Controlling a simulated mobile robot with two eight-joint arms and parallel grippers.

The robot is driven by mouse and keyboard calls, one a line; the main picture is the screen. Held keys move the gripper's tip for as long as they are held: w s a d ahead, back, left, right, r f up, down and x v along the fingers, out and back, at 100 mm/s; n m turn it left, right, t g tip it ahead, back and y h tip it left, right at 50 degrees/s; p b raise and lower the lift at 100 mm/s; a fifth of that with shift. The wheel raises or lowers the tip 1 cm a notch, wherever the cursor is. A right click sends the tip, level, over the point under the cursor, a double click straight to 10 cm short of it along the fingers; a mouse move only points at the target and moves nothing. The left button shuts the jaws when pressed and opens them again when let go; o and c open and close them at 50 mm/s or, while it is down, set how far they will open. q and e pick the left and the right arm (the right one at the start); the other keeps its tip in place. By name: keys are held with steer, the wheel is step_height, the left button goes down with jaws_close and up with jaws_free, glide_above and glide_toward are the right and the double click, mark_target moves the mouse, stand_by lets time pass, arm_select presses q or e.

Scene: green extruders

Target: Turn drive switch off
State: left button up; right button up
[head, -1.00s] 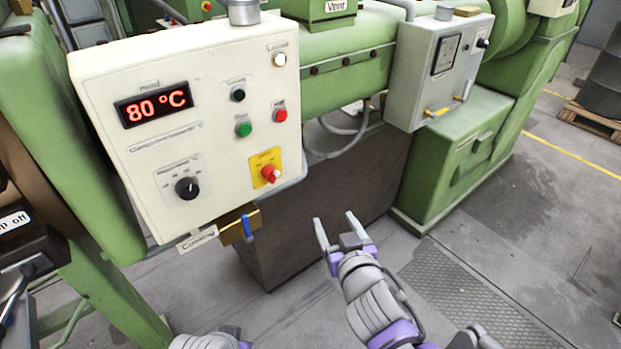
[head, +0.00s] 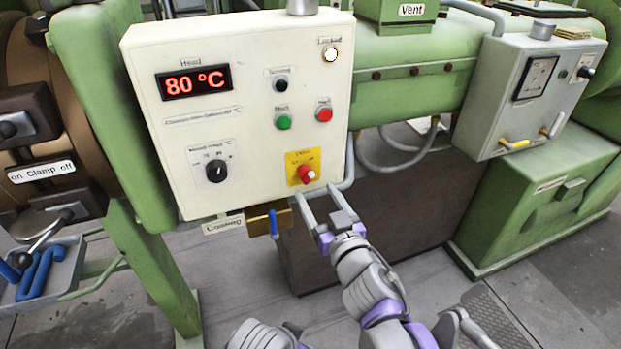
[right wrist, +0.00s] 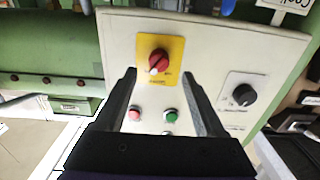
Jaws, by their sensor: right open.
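The drive switch appears to be the red rotary knob (head: 307,174) on a yellow plate, at the lower right of a cream control panel (head: 235,60). The plate's lettering is too small to read surely. My right gripper (head: 318,192) is open and empty, with its fingertips just below the knob in the head view. In the right wrist view the knob (right wrist: 158,61) shows between and slightly beyond the open fingers (right wrist: 159,72). I cannot tell whether they touch the panel. Only part of my left arm shows at the bottom edge; its gripper is hidden.
Green (head: 284,122) and red (head: 324,115) buttons and a black dial (head: 216,171) are on the same panel. A blue-handled valve (head: 273,222) hangs below it. A grey box (head: 530,85) with a yellow-handled lever stands to the right.

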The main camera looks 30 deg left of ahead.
mark_target(309, 181)
steer(key=x, duration=0.6)
steer(key=shift+w, duration=0.1)
steer(key=shift+c, duration=0.2)
jaws_close()
